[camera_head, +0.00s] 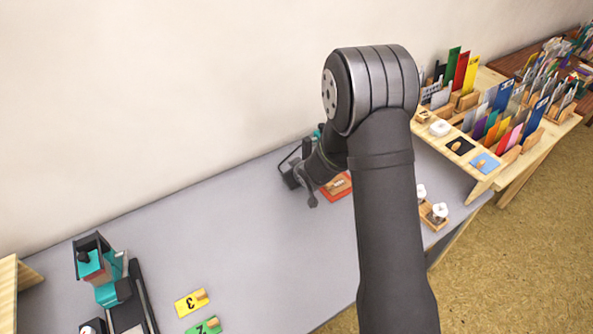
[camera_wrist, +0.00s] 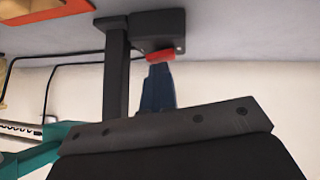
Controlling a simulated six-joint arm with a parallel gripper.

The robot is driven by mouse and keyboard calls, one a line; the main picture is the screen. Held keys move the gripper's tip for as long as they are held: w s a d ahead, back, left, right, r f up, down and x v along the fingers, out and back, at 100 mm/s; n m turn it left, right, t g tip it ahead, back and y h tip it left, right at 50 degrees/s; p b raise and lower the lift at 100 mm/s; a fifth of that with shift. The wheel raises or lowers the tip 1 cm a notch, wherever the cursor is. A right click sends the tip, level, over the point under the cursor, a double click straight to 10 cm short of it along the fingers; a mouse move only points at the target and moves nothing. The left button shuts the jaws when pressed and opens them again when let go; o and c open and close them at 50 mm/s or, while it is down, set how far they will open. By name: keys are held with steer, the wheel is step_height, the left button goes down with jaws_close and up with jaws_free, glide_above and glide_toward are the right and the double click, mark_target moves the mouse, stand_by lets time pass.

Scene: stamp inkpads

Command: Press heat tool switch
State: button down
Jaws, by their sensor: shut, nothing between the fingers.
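The heat tool's stand shows in the wrist view as a dark base block (camera_wrist: 160,28) with a dark post (camera_wrist: 117,70) and a teal part (camera_wrist: 35,155). A red switch (camera_wrist: 160,56) sits on the edge of the block. My gripper (camera_wrist: 158,70) is shut and empty, with its blue-grey fingertips right at the red switch. They appear to touch it or nearly so; I cannot tell which. In the head view the heat tool (camera_head: 289,176) stands at the back of the grey table, partly hidden by my arm, and the switch cannot be made out.
An orange-red tray (camera_head: 336,188) lies just right of the heat tool. Wooden racks (camera_head: 480,178) stand at right. The middle of the table is clear.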

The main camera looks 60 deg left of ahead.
steer(key=shift+s+d+f, duration=0.35)
steer(key=shift+f, duration=0.2)
steer(key=r, duration=0.5)
steer(key=shift+s+a, duration=0.25)
steer(key=shift+a, duration=0.05)
steer(key=v, duration=1)
steer(key=shift+w+r, duration=0.2)
steer(key=shift+w, duration=0.2)
steer(key=shift+a, duration=0.1)
steer(key=x, duration=1)
steer(key=shift+s+f, duration=0.1)
steer(key=shift+w+f, duration=0.25)
steer(key=shift+f, duration=0.95)
steer(key=shift+w+f, duration=0.2)
steer(key=shift+f, duration=0.5)
